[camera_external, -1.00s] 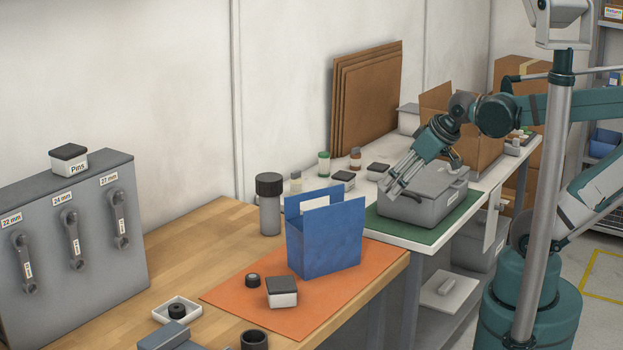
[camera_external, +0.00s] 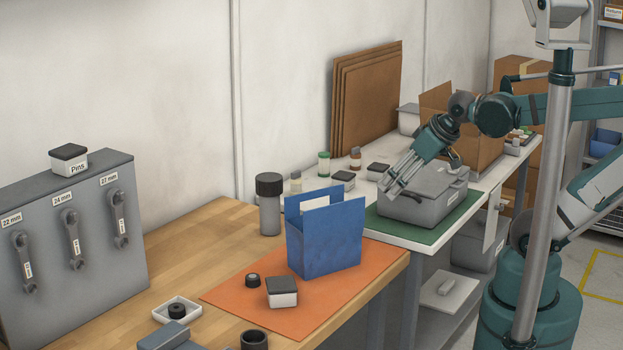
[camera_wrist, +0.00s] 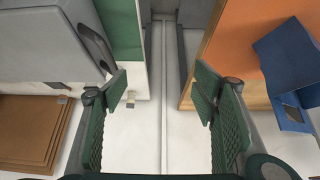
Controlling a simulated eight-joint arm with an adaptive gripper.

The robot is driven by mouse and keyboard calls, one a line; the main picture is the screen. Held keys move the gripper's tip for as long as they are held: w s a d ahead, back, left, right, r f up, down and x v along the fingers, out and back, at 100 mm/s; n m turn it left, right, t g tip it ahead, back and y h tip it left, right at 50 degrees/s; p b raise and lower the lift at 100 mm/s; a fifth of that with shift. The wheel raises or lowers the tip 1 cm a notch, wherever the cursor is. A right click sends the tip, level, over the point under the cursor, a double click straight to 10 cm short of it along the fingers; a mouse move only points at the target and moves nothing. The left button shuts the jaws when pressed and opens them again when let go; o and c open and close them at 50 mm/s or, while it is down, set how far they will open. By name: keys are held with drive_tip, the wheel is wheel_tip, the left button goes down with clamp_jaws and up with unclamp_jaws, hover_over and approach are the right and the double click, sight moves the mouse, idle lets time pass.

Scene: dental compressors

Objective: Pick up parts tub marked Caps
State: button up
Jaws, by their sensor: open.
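No label reading Caps is legible. One marked Pins (camera_external: 69,160) sits on top of the grey wrench panel. Another tub (camera_external: 282,292) stands on the orange mat, its label not visible.
A blue holder (camera_external: 324,241) stands on the orange mat (camera_external: 232,294), between my gripper and the nearer tub. A grey jar (camera_external: 270,210) stands behind it. Small bottles (camera_external: 324,164) and brown boards (camera_external: 366,100) are along the wall. A gap separates the two benches.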

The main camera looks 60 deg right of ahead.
drive_tip(key=w+d+m+g+h+p, duration=0.35)
drive_tip(key=w+d+m+h, duration=0.35)
drive_tip(key=w+d, duration=1.15)
drive_tip(key=m+g+h+p, duration=0.3)
drive_tip(key=m+h+p, duration=0.15)
drive_tip(key=m, duration=0.55)
approach(377, 166)
drive_tip(key=shift+w+d+f+m+g+h, duration=0.15)
drive_tip(key=shift+d+f+m+h, duration=0.1)
drive_tip(key=shift+d+f, duration=0.25)
drive_tip(key=shift+w+d+f+m+g+h, duration=0.1)
drive_tip(key=shift+d+f+m, duration=0.15)
drive_tip(key=shift+d+f, duration=0.25)
drive_tip(key=shift+d, duration=0.1)
drive_tip(key=shift+b+x, duration=0.4)
drive_tip(key=shift+x, duration=0.8)
drive_tip(key=shift+d, duration=0.1)
